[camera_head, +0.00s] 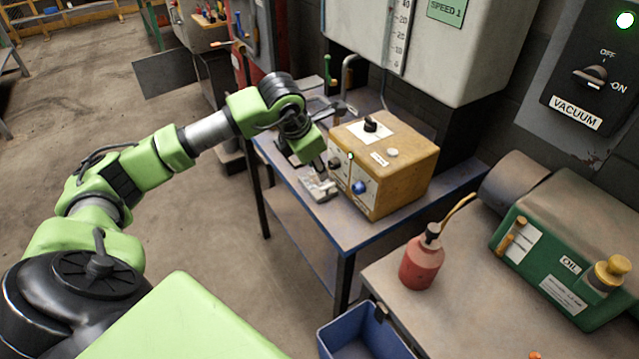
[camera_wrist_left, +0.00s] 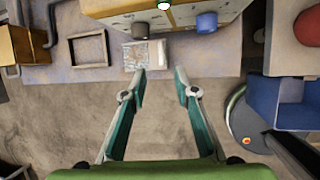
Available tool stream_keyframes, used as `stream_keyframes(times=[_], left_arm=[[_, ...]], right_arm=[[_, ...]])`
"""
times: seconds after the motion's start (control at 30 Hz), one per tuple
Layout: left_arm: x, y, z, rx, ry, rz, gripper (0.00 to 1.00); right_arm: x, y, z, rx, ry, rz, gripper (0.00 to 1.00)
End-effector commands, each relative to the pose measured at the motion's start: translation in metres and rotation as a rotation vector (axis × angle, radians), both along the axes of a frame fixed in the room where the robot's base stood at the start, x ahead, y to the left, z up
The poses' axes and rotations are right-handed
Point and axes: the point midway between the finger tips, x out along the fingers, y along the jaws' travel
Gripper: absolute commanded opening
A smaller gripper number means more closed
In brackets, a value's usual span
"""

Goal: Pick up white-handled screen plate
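A small pale, mottled plate (camera_wrist_left: 145,56) lies on the bench top near its front edge in the left wrist view. It looks like the screen plate; its white handle cannot be made out clearly. In the head view it appears as a greyish-white piece (camera_head: 319,186) beside the yellow box. My left gripper (camera_wrist_left: 160,72) is open and empty, its two fingers pointing toward the bench edge. The left fingertip is close to the plate's lower edge; contact cannot be told. In the head view my left wrist is above the bench and its fingers are hard to make out. My right gripper is not in view.
The yellow box (camera_head: 392,165) with knobs stands right behind the plate on the blue-grey bench (camera_head: 345,238). An empty rectangular frame (camera_wrist_left: 89,49) lies left of the plate. A red bottle (camera_head: 421,262), green oil unit (camera_head: 560,262) and blue bin (camera_head: 365,335) are at right.

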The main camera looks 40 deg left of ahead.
Motion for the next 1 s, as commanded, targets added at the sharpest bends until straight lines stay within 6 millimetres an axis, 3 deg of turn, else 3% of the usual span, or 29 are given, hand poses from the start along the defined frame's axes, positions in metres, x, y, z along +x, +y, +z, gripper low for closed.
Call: stream_keyframes(times=[0.1,0.3,0.7,0.83,1.0], left_arm=[[0.01,-0.001,-0.023,-0.004,0.005,-0.001,0.28],[0.024,-0.001,-0.051,-0.004,0.002,-0.003,0.28],[0.046,-0.005,-0.082,-0.007,0.003,-0.003,0.28],[0.052,-0.003,-0.098,-0.005,0.003,-0.002,0.28],[0.054,-0.003,-0.103,-0.004,0.001,-0.004,0.28]], right_arm=[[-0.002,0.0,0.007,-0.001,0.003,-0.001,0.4],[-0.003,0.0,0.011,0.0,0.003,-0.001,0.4],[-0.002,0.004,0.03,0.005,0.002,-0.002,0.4],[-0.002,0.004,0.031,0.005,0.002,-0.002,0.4],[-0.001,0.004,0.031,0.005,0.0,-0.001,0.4]])
